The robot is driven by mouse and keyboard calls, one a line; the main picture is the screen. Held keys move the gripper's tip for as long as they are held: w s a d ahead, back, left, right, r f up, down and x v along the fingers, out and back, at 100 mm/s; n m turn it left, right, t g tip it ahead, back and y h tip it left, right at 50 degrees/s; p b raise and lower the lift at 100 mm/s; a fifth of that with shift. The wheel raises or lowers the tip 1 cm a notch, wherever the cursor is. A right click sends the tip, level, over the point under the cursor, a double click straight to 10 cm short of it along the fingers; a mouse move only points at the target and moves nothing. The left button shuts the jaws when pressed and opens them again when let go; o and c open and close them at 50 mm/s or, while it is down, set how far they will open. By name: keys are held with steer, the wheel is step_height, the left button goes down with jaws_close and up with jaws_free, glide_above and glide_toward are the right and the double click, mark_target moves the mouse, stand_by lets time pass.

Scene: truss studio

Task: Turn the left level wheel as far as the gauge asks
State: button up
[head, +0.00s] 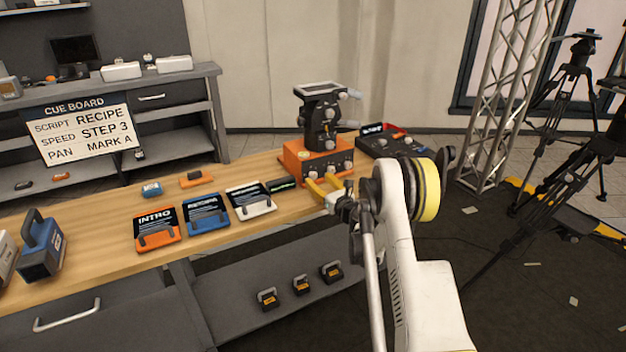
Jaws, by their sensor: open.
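An orange-and-black unit (318,158) stands at the far right end of the wooden bench, with a row of small round knobs along its dark front face. I cannot tell which of these is the left level wheel; the arm and gripper cover part of that area. A dark bar with a faint green marking (283,184) lies just left of the unit; it may be the gauge, but its reading is too small to make out. My gripper (322,187), with yellow fingers, is open just in front of the unit's lower front. I cannot tell whether it touches anything.
A dark control box (392,142) sits right of the unit. Orange, blue and white cards (205,213) lie along the bench (105,234). A cue board (83,130) stands behind. A truss (508,95) and tripods (575,130) stand at the right.

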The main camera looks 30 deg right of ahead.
mark_target(314, 176)
steer(key=shift+w+a+b, duration=0.1)
steer(key=shift+w+b, duration=0.4)
steer(key=shift+w, duration=1.65)
jaws_close()
